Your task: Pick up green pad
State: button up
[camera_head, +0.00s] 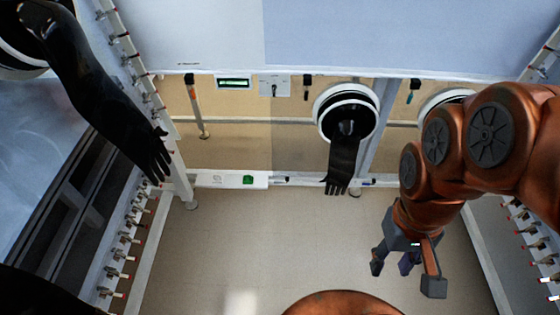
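A small green pad (248,180) sits on the white ledge (225,181) at the foot of the glovebox, left of the picture's middle. My gripper (405,270) hangs over the floor at the lower right. Its grey fingers are spread apart, and nothing shows between them. It is well to the right of the green pad and apart from it.
A black glove (342,165) hangs from a round white port (347,112) between the pad and my arm. Another black glove (95,100) reaches in from the upper left. Side rails with several valves (115,270) line both sides. The middle floor (250,235) is clear.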

aim_at(247, 180)
jog(key=u, duration=0.55)
jog(key=i, duration=0.85)
jog(key=u, duration=1.05)
jog(key=i, duration=0.6)
jog(key=u, duration=0.25)
